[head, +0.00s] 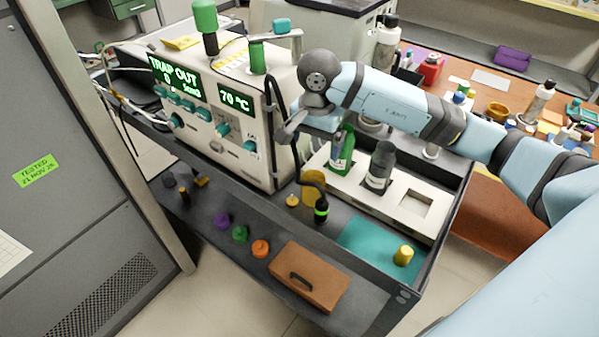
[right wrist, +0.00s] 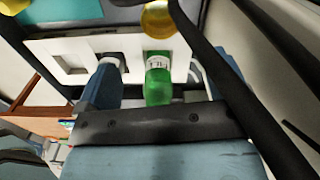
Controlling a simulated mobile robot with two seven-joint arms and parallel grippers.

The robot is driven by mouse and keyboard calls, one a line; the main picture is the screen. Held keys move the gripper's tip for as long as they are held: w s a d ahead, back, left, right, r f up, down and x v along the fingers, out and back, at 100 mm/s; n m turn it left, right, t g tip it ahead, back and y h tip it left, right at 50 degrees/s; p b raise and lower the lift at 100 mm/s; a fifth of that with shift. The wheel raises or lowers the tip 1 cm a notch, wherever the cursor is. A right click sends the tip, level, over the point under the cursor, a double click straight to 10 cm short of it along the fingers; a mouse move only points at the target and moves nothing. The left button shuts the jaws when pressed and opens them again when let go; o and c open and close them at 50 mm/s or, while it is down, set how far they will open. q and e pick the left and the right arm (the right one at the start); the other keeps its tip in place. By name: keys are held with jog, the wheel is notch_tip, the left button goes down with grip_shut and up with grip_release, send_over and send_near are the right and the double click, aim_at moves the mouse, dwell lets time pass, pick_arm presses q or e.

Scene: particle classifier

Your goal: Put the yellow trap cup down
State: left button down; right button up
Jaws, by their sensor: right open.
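A small yellow cup (head: 403,255) stands upright on the teal mat (head: 362,243) at the front right of the bench in the head view. A larger amber-yellow round piece (head: 313,187) is beside the machine, partly behind a black hose; it also shows at the top of the right wrist view (right wrist: 157,19). My right gripper (head: 290,131) is well away from the yellow cup, near the machine's right side. I see nothing held. My left gripper is out of view.
A white rack (head: 350,185) holds a green bottle (head: 341,150) and a grey bottle (head: 381,165), with an empty square slot. Purple, green and orange caps (head: 241,233) and a brown case (head: 297,276) lie on the front shelf.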

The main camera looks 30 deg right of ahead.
aim_at(314, 177)
jog(key=shift+w+f, duration=0.5)
jog(key=shift+f, duration=0.3)
jog(key=f, duration=0.6)
jog(key=shift+s, duration=0.35)
jog(key=shift+w+f, duration=0.1)
jog(key=shift+f, duration=0.4)
jog(key=f, duration=0.5)
jog(key=shift+d, duration=0.2)
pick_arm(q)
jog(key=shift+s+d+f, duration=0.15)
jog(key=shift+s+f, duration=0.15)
pick_arm(e)
jog(key=c, duration=1.1)
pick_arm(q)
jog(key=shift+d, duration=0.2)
pick_arm(e)
jog(key=shift+r, duration=0.1)
